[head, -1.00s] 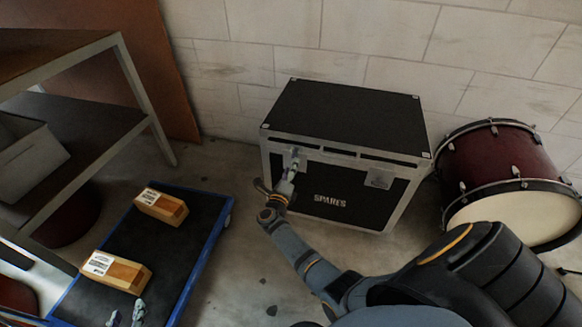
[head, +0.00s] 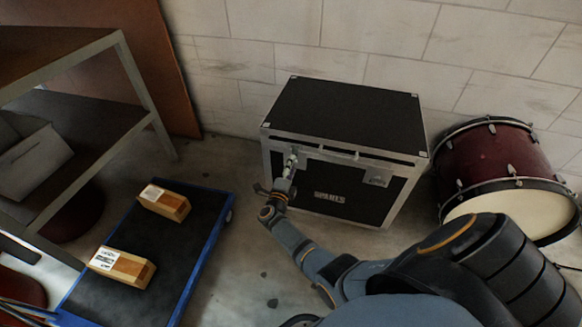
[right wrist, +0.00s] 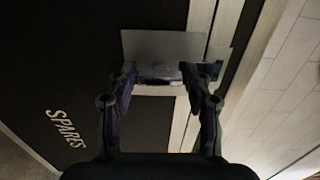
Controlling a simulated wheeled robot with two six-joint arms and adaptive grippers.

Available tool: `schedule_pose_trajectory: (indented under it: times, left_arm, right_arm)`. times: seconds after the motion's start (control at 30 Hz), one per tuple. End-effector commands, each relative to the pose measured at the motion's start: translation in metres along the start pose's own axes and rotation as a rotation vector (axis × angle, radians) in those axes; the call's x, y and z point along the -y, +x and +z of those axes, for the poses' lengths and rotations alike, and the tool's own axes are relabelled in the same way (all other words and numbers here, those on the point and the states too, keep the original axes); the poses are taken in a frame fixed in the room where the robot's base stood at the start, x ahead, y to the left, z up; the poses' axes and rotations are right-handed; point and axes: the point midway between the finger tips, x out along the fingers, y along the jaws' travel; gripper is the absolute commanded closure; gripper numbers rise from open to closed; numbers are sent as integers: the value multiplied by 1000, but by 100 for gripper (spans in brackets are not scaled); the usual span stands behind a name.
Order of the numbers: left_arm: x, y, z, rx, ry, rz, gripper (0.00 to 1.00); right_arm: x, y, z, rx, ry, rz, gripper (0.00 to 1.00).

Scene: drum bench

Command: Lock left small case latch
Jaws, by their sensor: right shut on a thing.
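The black case (head: 350,105) with silver edges and the word SPARES stands on the floor against the wall, lid down. Its left latch (right wrist: 150,46) is a grey metal plate with a small piece sticking out, on the front near the lid seam. My right gripper (head: 289,170) is at this latch, its fingers (right wrist: 168,76) on either side of the protruding piece and shut on it. The fingers largely cover the latch in the head view, so I cannot tell whether it is locked. The right latch (head: 377,180) shows uncovered. My left gripper is out of view.
A blue-edged cart (head: 205,262) with two wooden blocks (head: 164,202) (head: 121,267) stands left of my right arm. A metal shelf (head: 85,125) is at far left. A red drum (head: 490,165) stands close to the case's right side.

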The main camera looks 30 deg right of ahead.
Motion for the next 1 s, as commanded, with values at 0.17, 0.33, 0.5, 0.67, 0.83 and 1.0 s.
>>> schedule_pose_trajectory:
  times: [0.17, 0.33, 0.5, 0.67, 0.83, 1.0]
  left_arm:
    - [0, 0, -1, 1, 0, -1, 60]
    - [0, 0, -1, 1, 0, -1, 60]
    - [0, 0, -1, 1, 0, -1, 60]
    - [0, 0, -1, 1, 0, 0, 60]
    - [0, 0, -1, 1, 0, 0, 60]
    - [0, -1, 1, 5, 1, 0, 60]
  right_arm:
    - [0, 0, 1, 3, -9, -1, 81]
    - [0, 0, 1, 3, -9, 0, 81]
    - [0, 0, 1, 3, -9, 0, 38]
    - [0, 0, 1, 2, -8, 0, 26]
    - [0, 0, 0, 1, -8, 0, 26]
    - [7, 0, 0, 0, -6, 0, 26]
